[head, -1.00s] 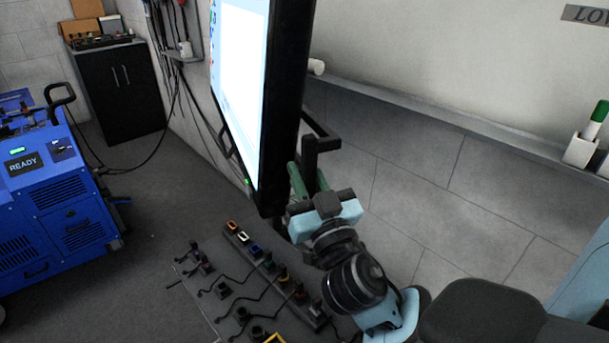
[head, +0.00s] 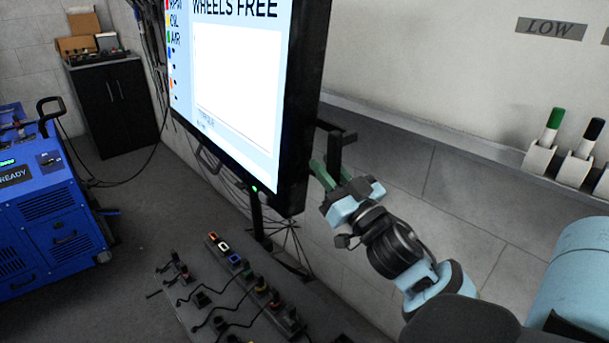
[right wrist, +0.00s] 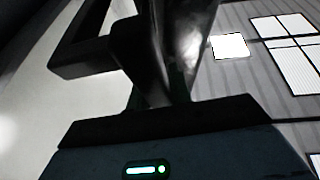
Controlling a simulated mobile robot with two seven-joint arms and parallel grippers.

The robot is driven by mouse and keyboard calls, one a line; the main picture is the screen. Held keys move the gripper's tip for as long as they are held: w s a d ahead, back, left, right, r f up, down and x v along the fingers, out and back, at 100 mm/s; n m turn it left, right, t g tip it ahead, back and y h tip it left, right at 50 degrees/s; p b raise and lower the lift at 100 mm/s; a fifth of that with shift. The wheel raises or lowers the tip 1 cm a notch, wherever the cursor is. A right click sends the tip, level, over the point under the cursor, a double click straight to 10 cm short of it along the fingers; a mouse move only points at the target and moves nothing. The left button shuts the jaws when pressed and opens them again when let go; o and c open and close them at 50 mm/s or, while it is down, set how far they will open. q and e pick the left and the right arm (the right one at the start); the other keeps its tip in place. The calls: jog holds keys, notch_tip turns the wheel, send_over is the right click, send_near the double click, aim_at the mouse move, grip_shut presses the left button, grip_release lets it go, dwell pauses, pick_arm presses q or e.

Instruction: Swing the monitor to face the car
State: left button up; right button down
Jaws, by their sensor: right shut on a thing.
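The monitor (head: 235,95) is a large black-framed screen at the upper middle of the head view. Its lit face is turned toward the left and partly toward me, with "WHEELS FREE" at its top. A black handle frame (head: 336,150) sticks out behind its right edge. My right gripper (head: 328,172) has its green fingers shut on this handle. In the right wrist view the dark handle (right wrist: 85,62) rises from the gripper, and the fingers are too dark to make out well. My left gripper is out of view. No car shows.
A tray (head: 185,312) of plugs and cables lies below the monitor. A blue machine marked READY (head: 50,235) stands at left, and a black cabinet (head: 118,105) at the back. Marker pens in white holders (head: 540,158) line the right wall. Grey floor is open between machine and tray.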

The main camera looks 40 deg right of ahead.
jog(key=d, duration=0.3)
jog(key=shift+s+d, duration=0.2)
jog(key=shift+s, duration=0.05)
jog(key=c, duration=1.3)
grip_release()
jog(key=shift+a, duration=0.1)
jog(key=shift+s, duration=0.1)
jog(key=b+v, duration=0.1)
jog(key=v, duration=0.6)
jog(key=shift+s+f, duration=0.15)
jog(key=shift+s, duration=0.2)
